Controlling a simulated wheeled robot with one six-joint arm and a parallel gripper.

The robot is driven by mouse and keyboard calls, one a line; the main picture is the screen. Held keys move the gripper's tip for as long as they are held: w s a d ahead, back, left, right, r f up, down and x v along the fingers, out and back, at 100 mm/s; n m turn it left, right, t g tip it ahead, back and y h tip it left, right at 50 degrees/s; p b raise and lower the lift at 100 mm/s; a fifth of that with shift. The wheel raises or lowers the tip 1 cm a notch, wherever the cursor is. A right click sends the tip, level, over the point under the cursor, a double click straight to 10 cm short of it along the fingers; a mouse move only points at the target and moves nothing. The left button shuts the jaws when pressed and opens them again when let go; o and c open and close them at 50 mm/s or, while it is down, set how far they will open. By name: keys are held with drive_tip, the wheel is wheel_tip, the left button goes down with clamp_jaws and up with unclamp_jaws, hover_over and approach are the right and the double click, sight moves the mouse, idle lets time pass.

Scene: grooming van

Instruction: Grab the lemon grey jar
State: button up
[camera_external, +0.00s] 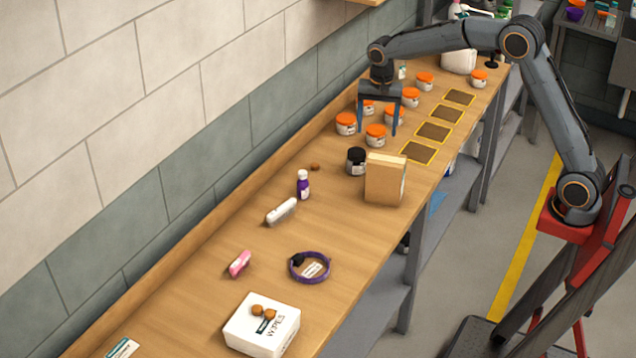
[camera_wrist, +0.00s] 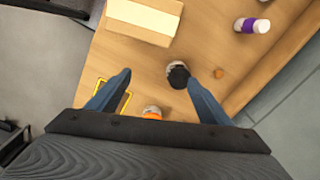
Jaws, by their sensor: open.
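Several small jars with orange lids stand on the wooden bench, among them a front one (camera_external: 376,136), a left one (camera_external: 346,124) and a far-right one (camera_external: 479,79). A grey jar with a black lid (camera_external: 356,162) stands nearer the camera; it also shows in the wrist view (camera_wrist: 178,73), close to the right finger. Labels are too small to read, so I cannot tell which jar is lemon. My gripper (camera_external: 377,128) is open and empty, pointing down over the orange-lidded group. In the wrist view, an orange-lidded jar (camera_wrist: 153,112) is partly hidden by my gripper (camera_wrist: 158,76).
A cardboard box (camera_external: 385,180) stands beside the black-lidded jar. Several yellow-edged dark squares (camera_external: 433,132) line the bench's right side. The wall bounds the left.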

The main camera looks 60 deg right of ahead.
drive_tip(key=w+d+f+m, duration=0.2)
drive_tip(key=w+m, duration=0.2)
drive_tip(key=w, duration=0.3)
hover_over(357, 152)
drive_tip(key=f, duration=0.4)
drive_tip(key=d+f, duration=0.1)
drive_tip(key=shift+f, duration=0.4)
drive_tip(key=f+p, duration=0.1)
drive_tip(key=f, duration=0.1)
drive_tip(key=f+p, duration=0.1)
drive_tip(key=f, duration=0.1)
drive_tip(key=f+p, duration=0.1)
drive_tip(key=f, duration=0.1)
drive_tip(key=shift+a, duration=0.4)
drive_tip(key=shift+w+f+p, duration=0.1)
drive_tip(key=shift+f+p, duration=0.25)
drive_tip(key=shift+f, duration=0.3)
drive_tip(key=c, duration=1.3)
